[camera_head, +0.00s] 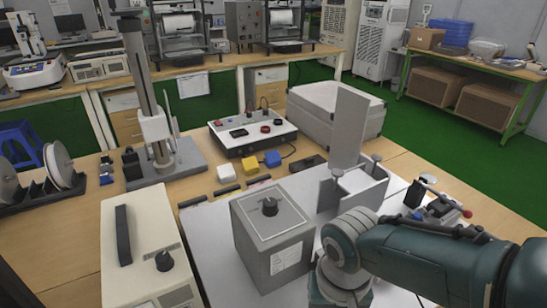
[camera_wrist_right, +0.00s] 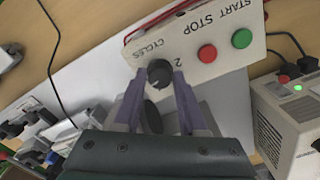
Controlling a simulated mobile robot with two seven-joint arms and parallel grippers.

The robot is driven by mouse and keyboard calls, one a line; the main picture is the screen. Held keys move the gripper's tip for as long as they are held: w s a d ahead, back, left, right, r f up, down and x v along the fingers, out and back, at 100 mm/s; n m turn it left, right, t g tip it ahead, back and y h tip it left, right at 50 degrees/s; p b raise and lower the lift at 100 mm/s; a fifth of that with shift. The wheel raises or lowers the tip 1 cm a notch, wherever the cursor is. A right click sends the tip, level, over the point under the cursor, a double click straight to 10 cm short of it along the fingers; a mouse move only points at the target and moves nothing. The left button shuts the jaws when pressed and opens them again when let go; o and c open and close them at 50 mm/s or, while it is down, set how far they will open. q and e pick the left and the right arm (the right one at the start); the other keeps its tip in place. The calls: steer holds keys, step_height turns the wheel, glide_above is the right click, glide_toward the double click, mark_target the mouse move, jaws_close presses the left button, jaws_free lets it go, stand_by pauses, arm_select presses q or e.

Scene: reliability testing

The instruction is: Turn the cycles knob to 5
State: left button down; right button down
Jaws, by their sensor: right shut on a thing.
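In the right wrist view, the black cycles knob (camera_wrist_right: 159,74) sticks out of a light panel (camera_wrist_right: 222,25) lettered CYCLES, START and STOP. A "2" is printed beside the knob. My right gripper (camera_wrist_right: 159,80) has its two purple fingers on either side of the knob and is shut on it. The knob's pointer setting is too small to tell. In the head view my right arm comes in from the right, and its fingers and the cycles knob are hidden. My left gripper is not in view.
Near the knob are a red button (camera_wrist_right: 207,54) and a green button (camera_wrist_right: 242,39). A grey box (camera_head: 272,240) with a black top knob stands beside my right arm. A beige device (camera_head: 148,250) stands at the front left, and a test stand (camera_head: 160,135) behind it.

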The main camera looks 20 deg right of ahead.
steer(key=shift+m, duration=1.5)
steer(key=shift+c, duration=2.3)
jaws_free()
step_height(320, 180, up, 8)
steer(key=p, duration=0.6)
steer(key=shift+r, duration=0.2)
steer(key=shift+r+p, duration=0.5)
steer(key=shift+r, duration=0.3)
